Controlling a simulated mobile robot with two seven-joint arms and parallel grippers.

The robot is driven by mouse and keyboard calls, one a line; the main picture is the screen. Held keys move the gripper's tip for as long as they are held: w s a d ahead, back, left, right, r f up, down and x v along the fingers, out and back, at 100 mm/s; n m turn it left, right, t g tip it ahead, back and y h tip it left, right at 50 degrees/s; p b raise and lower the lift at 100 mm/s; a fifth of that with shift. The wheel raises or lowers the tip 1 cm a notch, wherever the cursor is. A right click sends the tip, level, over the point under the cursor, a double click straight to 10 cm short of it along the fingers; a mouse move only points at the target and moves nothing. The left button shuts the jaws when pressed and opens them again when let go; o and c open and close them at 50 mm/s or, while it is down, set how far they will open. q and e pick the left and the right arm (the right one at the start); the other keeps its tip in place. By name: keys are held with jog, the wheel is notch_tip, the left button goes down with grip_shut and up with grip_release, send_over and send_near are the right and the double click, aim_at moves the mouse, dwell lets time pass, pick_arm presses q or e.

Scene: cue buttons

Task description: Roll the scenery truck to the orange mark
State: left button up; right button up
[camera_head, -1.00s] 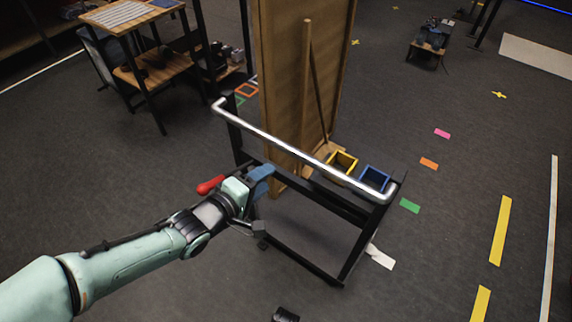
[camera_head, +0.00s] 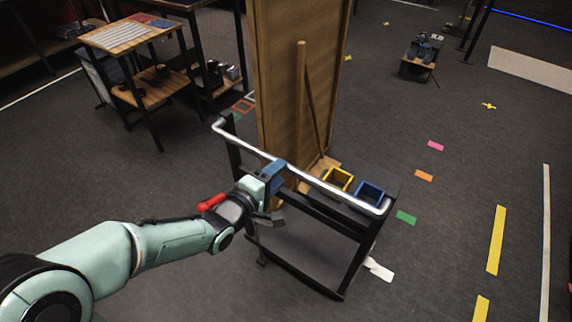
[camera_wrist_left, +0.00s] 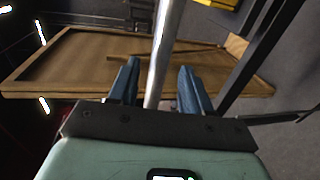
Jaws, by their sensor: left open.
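The scenery truck is a black-framed cart (camera_head: 345,268) with a silver push bar (camera_head: 335,190) along its near side and a tall wooden flat (camera_head: 283,85) standing on it. An orange mark (camera_head: 424,175) lies on the floor to the right of the truck, between a pink mark and a green mark. My left gripper (camera_head: 277,172) is at the push bar, left of its middle. In the left wrist view, the bar (camera_wrist_left: 160,60) runs between the two blue fingers (camera_wrist_left: 158,82), which are open with a gap on either side. My right gripper is out of view.
Yellow (camera_head: 338,179) and blue (camera_head: 369,193) open boxes sit on the truck. Green (camera_head: 406,217) and pink (camera_head: 435,145) marks lie right of it. A small shelf table (camera_head: 130,37) stands at the left. Floor to the right is open.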

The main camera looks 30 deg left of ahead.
pick_arm(q)
jog(key=shift+x, duration=2.25)
jog(key=shift+c, duration=0.4)
grip_shut()
